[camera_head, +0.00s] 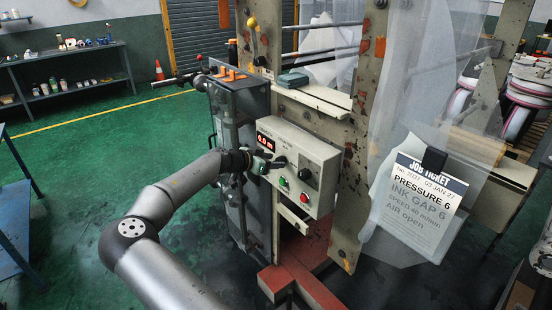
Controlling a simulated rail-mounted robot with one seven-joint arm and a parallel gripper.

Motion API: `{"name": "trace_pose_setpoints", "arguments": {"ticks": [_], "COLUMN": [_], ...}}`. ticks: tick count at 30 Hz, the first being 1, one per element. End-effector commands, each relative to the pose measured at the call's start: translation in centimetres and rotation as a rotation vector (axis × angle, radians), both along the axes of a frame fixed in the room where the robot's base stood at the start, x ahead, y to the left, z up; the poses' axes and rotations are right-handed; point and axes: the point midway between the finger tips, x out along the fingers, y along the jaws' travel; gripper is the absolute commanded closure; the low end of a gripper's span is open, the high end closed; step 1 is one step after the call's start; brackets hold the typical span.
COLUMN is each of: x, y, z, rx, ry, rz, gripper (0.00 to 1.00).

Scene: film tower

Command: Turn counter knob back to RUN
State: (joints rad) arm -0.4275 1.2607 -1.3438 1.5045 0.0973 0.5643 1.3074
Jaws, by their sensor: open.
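The counter panel is a pale box (318,152) on the front of the machine, with a red lit display (265,142) at its upper left. A dark round knob (305,174) sits at its right. My gripper (273,163) is open at the panel's left part, just below the display, its dark fingers pointing right. It overlaps the panel there, and I cannot tell whether it touches anything. Any knob between the fingers is hidden or too small to make out. The RUN marking is not legible.
A green button (283,182) and a red button (304,198) sit low on the panel. A dark grey cabinet (238,105) stands left of it. A job ticket (420,205) and clear film hang at the right. Green floor (100,190) is open at the left.

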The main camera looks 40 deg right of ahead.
Motion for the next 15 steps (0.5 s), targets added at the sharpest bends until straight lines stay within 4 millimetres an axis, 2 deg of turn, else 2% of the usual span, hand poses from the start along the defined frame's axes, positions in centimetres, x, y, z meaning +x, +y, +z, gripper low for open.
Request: {"name": "trace_pose_setpoints", "arguments": {"ticks": [3,6,15], "x": [0.0,0.0,0.0], "y": [-1.3,-1.7,-1.8], "z": [-0.4,-0.7,-0.8], "rx": [0.000,0.001,0.001], "ry": [-0.001,0.000,-0.001], "rz": [-0.001,0.000,0.001], "gripper": [0.48,0.48,0.48]}}
